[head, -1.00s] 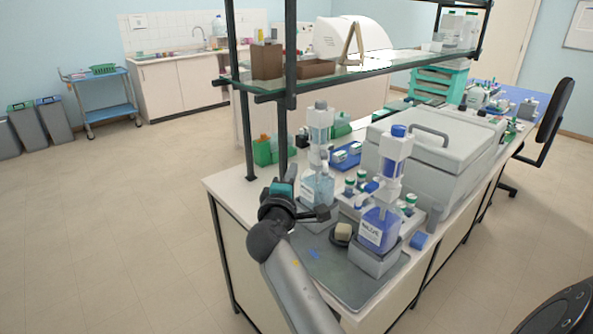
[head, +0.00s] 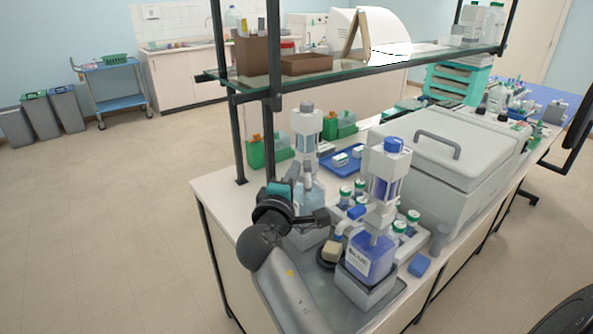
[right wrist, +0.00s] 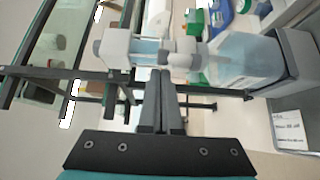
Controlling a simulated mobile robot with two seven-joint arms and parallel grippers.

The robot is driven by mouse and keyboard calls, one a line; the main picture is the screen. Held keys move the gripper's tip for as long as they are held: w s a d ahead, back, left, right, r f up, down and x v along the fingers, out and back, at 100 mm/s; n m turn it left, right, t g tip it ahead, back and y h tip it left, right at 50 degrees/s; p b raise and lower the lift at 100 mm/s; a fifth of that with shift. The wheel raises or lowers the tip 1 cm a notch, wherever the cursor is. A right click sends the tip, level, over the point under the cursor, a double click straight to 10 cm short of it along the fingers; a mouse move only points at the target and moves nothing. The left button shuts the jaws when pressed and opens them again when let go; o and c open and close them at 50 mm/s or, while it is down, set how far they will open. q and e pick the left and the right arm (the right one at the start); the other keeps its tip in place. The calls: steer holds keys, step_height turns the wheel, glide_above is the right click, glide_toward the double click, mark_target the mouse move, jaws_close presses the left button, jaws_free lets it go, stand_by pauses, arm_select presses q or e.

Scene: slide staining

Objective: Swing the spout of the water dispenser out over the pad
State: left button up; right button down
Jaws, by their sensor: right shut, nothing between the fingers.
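The water dispenser (head: 307,128), with a clear upper column and a pale-blue bottle, stands upright on a grey base near the bench's left end. In the right wrist view its bottle (right wrist: 243,58) lies sideways across the picture. My right gripper (head: 325,217) is shut and empty in front of the bottle. In the right wrist view the shut fingertips (right wrist: 161,75) are close to the dispenser's white neck fitting; I cannot tell whether they touch. The spout is not clearly made out. A grey pad (head: 388,308) lies at the bench's front, partly hidden by my arm. My left gripper is not in view.
A dispenser with dark-blue liquid (head: 370,257) stands to the right, close to my gripper. Several green-capped bottles stand behind. A glass shelf (head: 345,68) on dark posts (head: 274,70) hangs above. A large grey box (head: 450,150) fills the bench's right.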

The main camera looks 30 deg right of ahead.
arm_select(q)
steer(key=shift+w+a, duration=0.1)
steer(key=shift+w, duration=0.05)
arm_select(e)
steer(key=shift+s+d+r+p, duration=0.15)
steer(key=shift+s+d+p, duration=0.75)
steer(key=shift+s+d, duration=0.05)
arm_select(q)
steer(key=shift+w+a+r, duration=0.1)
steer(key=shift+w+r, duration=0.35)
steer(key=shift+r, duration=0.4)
arm_select(e)
steer(key=shift+w, duration=0.1)
